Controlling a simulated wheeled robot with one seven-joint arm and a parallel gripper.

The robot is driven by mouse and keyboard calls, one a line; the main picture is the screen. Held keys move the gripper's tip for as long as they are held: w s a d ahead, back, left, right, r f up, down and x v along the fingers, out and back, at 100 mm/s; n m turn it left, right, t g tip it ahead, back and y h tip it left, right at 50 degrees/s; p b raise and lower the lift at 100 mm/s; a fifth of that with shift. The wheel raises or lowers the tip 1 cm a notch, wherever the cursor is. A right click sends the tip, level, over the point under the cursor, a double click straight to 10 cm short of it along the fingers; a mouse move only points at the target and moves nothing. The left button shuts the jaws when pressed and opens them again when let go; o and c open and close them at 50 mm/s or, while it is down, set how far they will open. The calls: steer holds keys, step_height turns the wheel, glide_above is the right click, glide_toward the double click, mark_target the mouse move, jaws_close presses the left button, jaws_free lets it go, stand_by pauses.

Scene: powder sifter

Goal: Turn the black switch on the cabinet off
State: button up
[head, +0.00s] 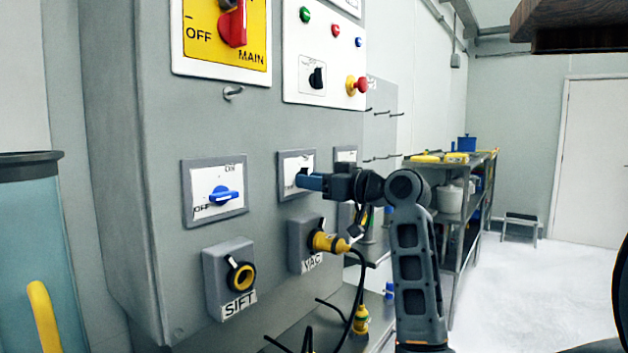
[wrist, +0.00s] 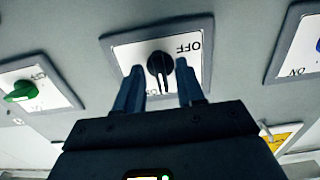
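The black switch (wrist: 160,72) is a round knob with a raised grip on a white plate (wrist: 206,66) in a grey frame. In the wrist view its grip runs nearly up and down. The OFF label appears upside down at upper right, and another label below is mostly hidden. My gripper (wrist: 159,68) is open, its blue fingers on either side of the knob with a gap on each side. In the head view my gripper (head: 302,180) is at the same plate (head: 285,160) on the cabinet (head: 130,130) and hides most of the knob.
A blue switch (head: 224,195) is left of the black one; a green switch (wrist: 22,91) shows in the wrist view. Below are the SIFT socket (head: 240,277) and the VAC socket with a yellow plug (head: 328,242) and cable. A shelf (head: 470,200) stands behind my arm.

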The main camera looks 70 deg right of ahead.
steer(key=shift+c, duration=0.3)
jaws_close()
steer(key=shift+n+b, duration=0.4)
steer(key=shift+b, duration=0.2)
steer(key=shift+a+n+b, duration=0.1)
steer(key=shift+n+b, duration=8.3)
steer(key=shift+n, duration=0.2)
